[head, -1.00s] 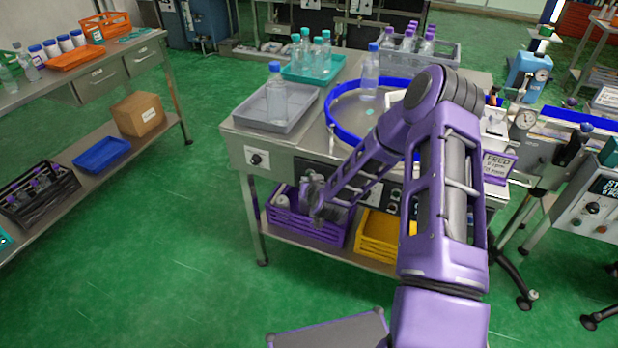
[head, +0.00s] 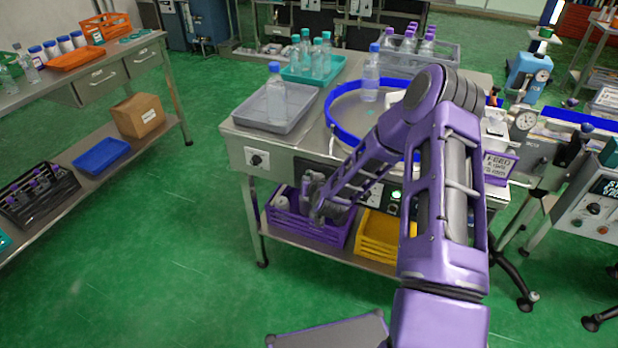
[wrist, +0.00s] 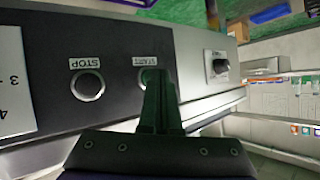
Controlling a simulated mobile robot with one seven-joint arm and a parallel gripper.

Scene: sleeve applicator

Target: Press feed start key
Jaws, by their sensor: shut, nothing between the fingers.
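The feed start key, under an upside-down START label, shows in the wrist view (wrist: 145,79) on a dark front panel. A little green shows at it; my fingers cover most of it. My gripper (wrist: 154,74) is shut and empty, with its tips at the key; actual contact is hard to tell. The STOP key (wrist: 87,85), a dark button in a metal ring, sits to the left. In the head view my arm reaches down to the front of the feeder bench (head: 240,135), and my arm hides the keys there. A small green light (head: 397,194) glows on the panel.
A black knob (wrist: 220,66) is on the panel to the right of START. The blue-rimmed round table (head: 334,122) is above the panel. Purple (head: 300,229) and yellow (head: 375,245) crates sit on the shelf below. Green floor is free at left.

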